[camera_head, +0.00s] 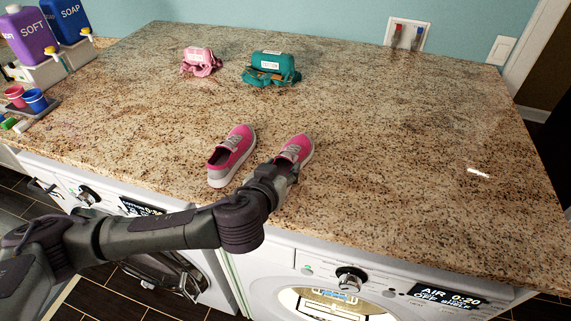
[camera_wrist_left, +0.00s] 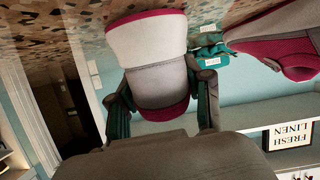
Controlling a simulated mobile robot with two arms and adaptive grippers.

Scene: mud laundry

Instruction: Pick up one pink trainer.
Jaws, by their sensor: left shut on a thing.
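Two pink trainers with grey tongues and pale soles are at the counter's front. The right-hand pink trainer (camera_head: 296,149) is at my left gripper (camera_head: 283,170). In the left wrist view this trainer (camera_wrist_left: 150,50) sits between the two fingers of the gripper (camera_wrist_left: 163,112), which are shut on its heel end. The other pink trainer (camera_head: 232,155) stands on the counter just to the left, free of the gripper; it also shows in the left wrist view (camera_wrist_left: 275,45). I cannot tell whether the held trainer touches the counter. My right gripper is not in view.
A pink bundle (camera_head: 200,62) and a teal bundle (camera_head: 271,68) lie farther back on the granite counter (camera_head: 400,150). Soap bottles (camera_head: 70,20) and small cups (camera_head: 34,99) stand at the left. Washing machines (camera_head: 350,280) are below the front edge. The counter's right side is largely clear.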

